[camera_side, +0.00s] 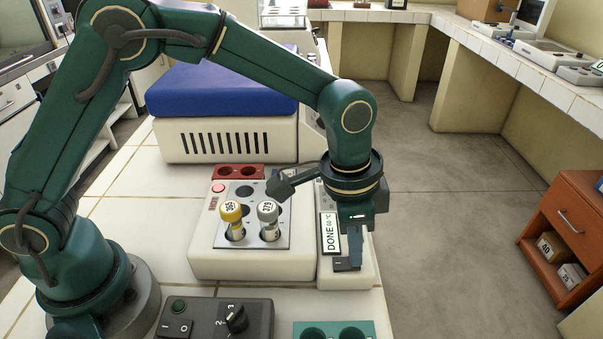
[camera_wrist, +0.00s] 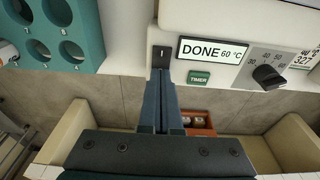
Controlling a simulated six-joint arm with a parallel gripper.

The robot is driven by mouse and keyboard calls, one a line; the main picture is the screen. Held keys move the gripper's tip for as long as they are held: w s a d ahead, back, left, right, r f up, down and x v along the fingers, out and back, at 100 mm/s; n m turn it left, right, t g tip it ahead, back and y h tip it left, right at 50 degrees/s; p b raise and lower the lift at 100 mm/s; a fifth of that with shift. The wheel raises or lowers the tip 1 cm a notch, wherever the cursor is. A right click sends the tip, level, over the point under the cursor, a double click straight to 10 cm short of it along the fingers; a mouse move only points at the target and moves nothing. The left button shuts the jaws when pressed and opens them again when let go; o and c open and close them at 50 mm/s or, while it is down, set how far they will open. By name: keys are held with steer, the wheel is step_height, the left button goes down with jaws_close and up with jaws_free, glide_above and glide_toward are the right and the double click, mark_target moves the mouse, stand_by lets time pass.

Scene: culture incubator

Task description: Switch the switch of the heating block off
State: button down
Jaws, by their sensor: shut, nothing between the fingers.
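The white heating block (camera_side: 215,262) stands on the tiled bench in the side view, with a yellow-capped tube (camera_side: 231,212) and a grey-capped tube (camera_side: 268,213) upright in its metal plate. Its display (camera_wrist: 213,51) reads DONE 60 °C in the wrist view. The small black switch (camera_wrist: 160,56) is on the panel beside the display. My gripper (camera_side: 354,262) is shut and empty, pointing down at the switch end of the panel. In the wrist view its fingertips (camera_wrist: 161,76) are right at the switch; I cannot tell whether they touch it. The fingers partly hide the switch in the side view.
A green TIMER button (camera_wrist: 199,77) and a black dial (camera_wrist: 269,76) share the panel. A dark control box (camera_side: 200,320) and a teal rack (camera_side: 310,331) stand in front of the block. A red rack (camera_side: 238,172) is behind it.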

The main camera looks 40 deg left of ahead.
steer(key=shift+f, duration=0.2)
steer(key=shift+r, duration=3.55)
